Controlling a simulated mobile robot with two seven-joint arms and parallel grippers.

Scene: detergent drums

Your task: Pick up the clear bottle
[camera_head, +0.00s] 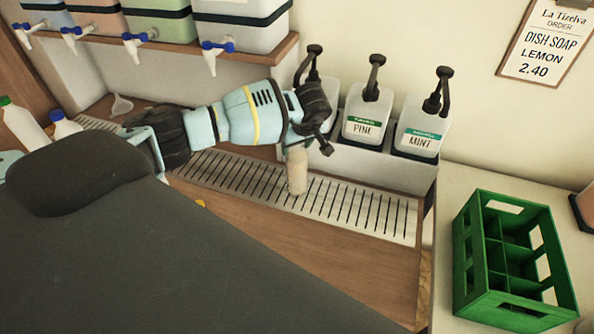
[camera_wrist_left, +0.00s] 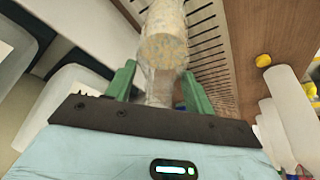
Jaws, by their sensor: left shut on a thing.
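The clear bottle (camera_head: 297,172) is small, pale and cloudy. It is upright over the slotted metal drip tray in the head view; I cannot tell whether its base touches the tray. My left gripper (camera_head: 308,137) is at its top end and hides part of it. In the left wrist view the bottle (camera_wrist_left: 165,45) runs away from between the green fingers of my left gripper (camera_wrist_left: 158,88), which are shut on its narrow clear neck. My right gripper is not in view.
The drip tray (camera_head: 360,213) lies along the wooden counter. Pump bottles marked PINE (camera_head: 368,118) and MINT (camera_head: 421,130) stand behind it. Drums with taps (camera_head: 240,22) sit on a shelf (camera_head: 270,52) above. A green crate (camera_head: 463,262) stands at right; white bottles (camera_head: 22,125) at left.

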